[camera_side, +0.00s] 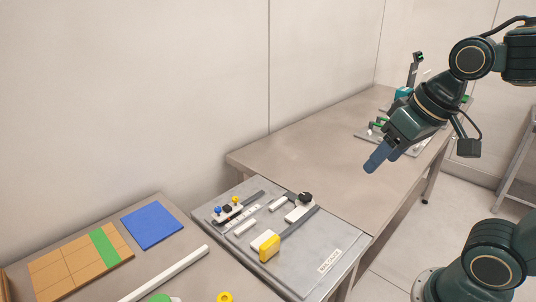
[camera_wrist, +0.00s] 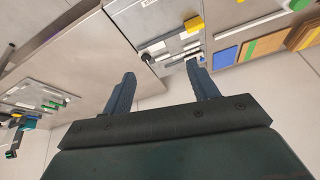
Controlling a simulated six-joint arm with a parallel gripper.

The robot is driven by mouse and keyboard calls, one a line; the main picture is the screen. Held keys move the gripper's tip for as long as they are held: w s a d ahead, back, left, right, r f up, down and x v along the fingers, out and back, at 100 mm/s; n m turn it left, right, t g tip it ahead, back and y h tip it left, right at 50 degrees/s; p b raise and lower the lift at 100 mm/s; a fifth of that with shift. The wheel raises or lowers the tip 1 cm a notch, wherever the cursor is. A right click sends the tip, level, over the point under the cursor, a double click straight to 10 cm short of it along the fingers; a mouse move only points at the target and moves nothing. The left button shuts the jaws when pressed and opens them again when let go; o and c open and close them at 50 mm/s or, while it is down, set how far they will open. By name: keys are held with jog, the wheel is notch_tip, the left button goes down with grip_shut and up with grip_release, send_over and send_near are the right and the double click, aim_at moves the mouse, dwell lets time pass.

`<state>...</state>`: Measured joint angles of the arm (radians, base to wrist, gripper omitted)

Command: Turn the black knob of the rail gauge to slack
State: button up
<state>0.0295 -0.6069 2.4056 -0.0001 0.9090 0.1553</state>
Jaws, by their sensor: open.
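The plate also carries a yellow block (camera_side: 269,248), grey rails and blue, yellow and black small knobs (camera_side: 227,208). A blue square (camera_side: 151,226) and an orange board (camera_side: 75,265) lie to the left. The middle table (camera_side: 310,150) is bare; another fixture stands at its far end.

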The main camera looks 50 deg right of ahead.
jog(key=w+d+m+g, duration=0.1)
jog(key=w+d+m, duration=0.1)
jog(key=w+m, duration=0.35)
jog(key=m+g, duration=0.4)
jog(key=m, duration=0.6)
send_over(306, 195)
notch_tip(306, 195, down, 13)
notch_tip(306, 195, down, 14)
jog(key=shift+r, duration=0.1)
jog(key=shift+c, duration=0.5)
jog(key=c, duration=0.9)
